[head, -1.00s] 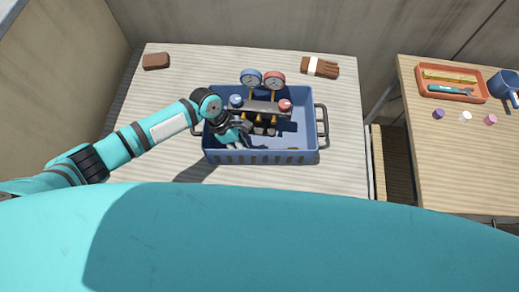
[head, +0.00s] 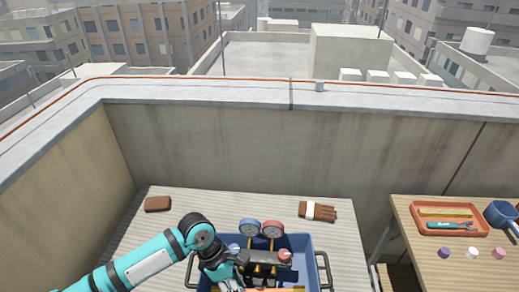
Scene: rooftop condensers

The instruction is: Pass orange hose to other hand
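My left gripper (head: 232,284) reaches down into the blue crate (head: 320,272), in front of the gauge manifold (head: 262,257). Its fingers are small, dark and cut by the bottom edge, so I cannot tell whether they are open or shut. A thin orange strip, perhaps the orange hose (head: 278,289), shows at the bottom edge just right of the gripper. The rest of it is out of view, and I cannot tell whether the gripper touches it. The manifold has a blue gauge (head: 249,227) and a red gauge (head: 273,228). My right gripper is out of view.
The crate stands on a pale ribbed table (head: 347,238). A parapet wall (head: 250,150) rises behind.

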